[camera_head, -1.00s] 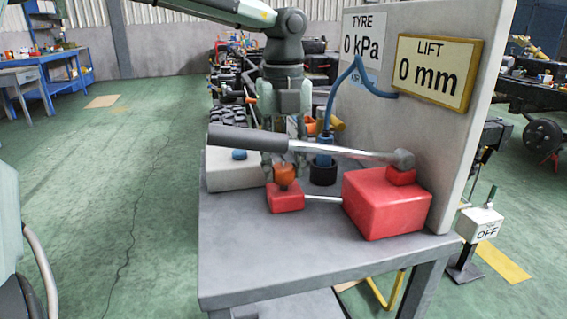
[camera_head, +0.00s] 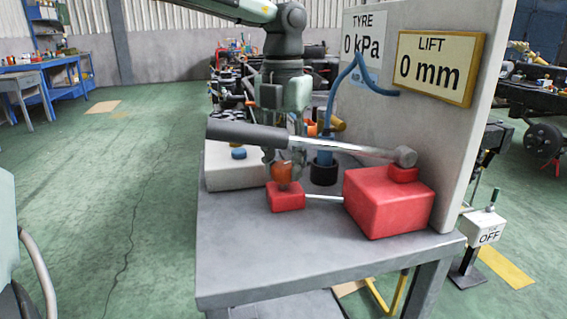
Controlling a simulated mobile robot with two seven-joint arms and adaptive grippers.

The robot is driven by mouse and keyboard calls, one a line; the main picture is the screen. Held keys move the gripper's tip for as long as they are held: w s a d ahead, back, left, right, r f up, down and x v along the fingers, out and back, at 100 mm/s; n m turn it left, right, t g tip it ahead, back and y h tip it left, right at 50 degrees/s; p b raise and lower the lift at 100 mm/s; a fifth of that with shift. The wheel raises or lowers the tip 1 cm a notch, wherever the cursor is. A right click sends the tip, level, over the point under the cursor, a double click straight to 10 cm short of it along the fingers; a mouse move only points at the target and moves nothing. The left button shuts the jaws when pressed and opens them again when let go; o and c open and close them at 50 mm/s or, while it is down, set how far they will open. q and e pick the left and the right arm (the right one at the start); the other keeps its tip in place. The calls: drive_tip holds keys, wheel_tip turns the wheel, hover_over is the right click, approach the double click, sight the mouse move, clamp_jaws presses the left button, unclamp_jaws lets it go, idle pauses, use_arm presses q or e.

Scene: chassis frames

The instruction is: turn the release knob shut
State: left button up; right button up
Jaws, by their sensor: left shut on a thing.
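The orange release knob (camera_head: 284,172) sits on top of a small red block (camera_head: 286,197) on the grey bench. My left gripper (camera_head: 283,168) points down from above and is shut on the knob, with its fingers at the knob's sides. The pump lever (camera_head: 300,139), with a dark grip and a metal shaft, crosses in front of the gripper and hides part of it. The lever's far end meets the larger red pump block (camera_head: 388,203). A thin rod joins the two red blocks. My right gripper is not in view.
A panel behind the bench (camera_head: 222,260) carries a "TYRE 0 kPa" sign (camera_head: 361,45) and a "LIFT 0 mm" sign (camera_head: 438,68). A pale box with a blue button (camera_head: 239,153) and a blue tool in a dark holder (camera_head: 324,170) stand close to the gripper.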

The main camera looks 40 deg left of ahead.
use_arm(q)
drive_tip(key=m, duration=0.4)
drive_tip(key=shift+m, duration=1.2)
drive_tip(key=o, duration=1.2)
drive_tip(key=shift+c, duration=0.2)
